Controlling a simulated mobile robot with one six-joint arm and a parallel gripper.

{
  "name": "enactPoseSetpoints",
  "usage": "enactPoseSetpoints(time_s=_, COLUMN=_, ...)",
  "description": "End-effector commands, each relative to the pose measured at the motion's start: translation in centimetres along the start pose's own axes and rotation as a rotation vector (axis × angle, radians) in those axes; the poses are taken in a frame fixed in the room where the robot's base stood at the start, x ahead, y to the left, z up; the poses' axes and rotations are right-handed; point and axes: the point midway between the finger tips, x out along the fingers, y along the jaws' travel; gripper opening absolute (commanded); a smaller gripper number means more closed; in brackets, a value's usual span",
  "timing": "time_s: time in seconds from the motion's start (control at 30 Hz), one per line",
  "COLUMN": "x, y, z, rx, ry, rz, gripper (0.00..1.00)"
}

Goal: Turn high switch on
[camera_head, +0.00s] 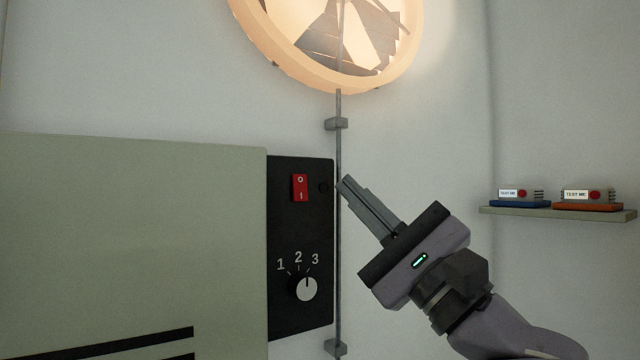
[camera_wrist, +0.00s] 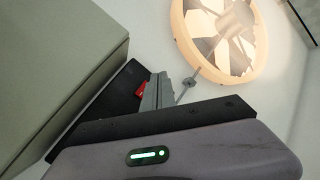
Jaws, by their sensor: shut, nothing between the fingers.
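A red rocker switch (camera_head: 300,187) marked O at the top and I at the bottom sits high on a black control panel (camera_head: 281,230). It also shows in the wrist view (camera_wrist: 141,90), partly hidden by my fingers. My gripper (camera_head: 344,184) is shut and empty. In the head view its fingertips are just right of the panel's right edge, at about the switch's height. They point up and left. I cannot tell whether the fingertips touch anything.
A white dial (camera_head: 307,289) marked 1, 2, 3 is below the switch. A large grey-green box (camera_head: 130,235) adjoins the panel's left. A round fan (camera_head: 330,40) is above, with a thin vertical conduit (camera_head: 339,112). A shelf (camera_head: 500,212) at right holds two "TEST ME" devices.

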Motion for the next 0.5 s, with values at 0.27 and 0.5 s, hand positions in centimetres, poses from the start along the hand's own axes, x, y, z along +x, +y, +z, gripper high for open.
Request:
enactPoseSetpoints(time_s=0.27, x=0.0, y=0.0, z=0.0, rx=0.0, ry=0.0, rz=-0.002, gripper=0.0)
enactPoseSetpoints(time_s=0.5, x=1.4, y=0.9, z=-1.0, rx=0.003, ry=-0.001, rz=0.001, gripper=0.0)
